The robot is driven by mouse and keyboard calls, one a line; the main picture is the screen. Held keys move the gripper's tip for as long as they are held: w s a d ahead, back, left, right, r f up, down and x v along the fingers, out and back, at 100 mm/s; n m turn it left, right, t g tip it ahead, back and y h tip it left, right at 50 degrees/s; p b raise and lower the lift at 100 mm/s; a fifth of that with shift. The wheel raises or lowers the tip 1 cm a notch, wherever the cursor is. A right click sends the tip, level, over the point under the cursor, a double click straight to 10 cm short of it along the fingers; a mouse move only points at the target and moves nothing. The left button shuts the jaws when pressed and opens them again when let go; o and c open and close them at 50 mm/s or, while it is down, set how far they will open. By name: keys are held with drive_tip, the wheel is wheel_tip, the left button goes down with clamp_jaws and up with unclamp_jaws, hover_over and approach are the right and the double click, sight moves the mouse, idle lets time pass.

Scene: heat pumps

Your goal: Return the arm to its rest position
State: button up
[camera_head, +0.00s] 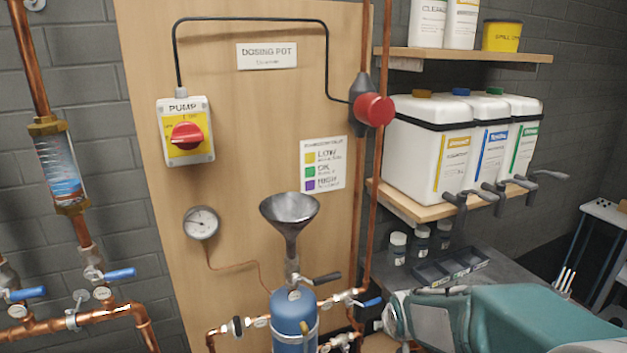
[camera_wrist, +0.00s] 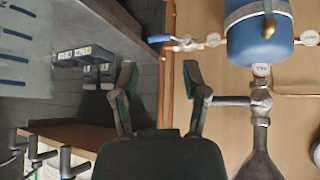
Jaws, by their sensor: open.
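My gripper (camera_wrist: 160,72) is open and empty in the wrist view, its two fingers spread apart with a gap between them. In the head view my teal arm reaches in from the lower right, and its end is right of the blue dosing pot (camera_head: 294,318). The metal funnel (camera_head: 290,212) stands upright above the pot. In the wrist view, which looks upside down, the blue pot (camera_wrist: 259,38) and the funnel (camera_wrist: 259,160) are to the right of the fingers. Neither touches the fingers.
A shelf (camera_head: 440,205) carries white containers with dark taps above the arm. Below it, a dark tray (camera_head: 450,266) and small bottles (camera_head: 398,248) stand on the grey bench. Copper pipes with blue-handled valves (camera_head: 120,274) run at left. The red pump switch (camera_head: 186,136) is on the board.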

drive_tip(key=s+r, duration=0.5)
drive_tip(key=s, duration=0.6)
drive_tip(key=s+r+m+g, duration=0.1)
drive_tip(key=s+r, duration=0.5)
drive_tip(key=s, duration=0.6)
drive_tip(key=shift+a+g, duration=0.3)
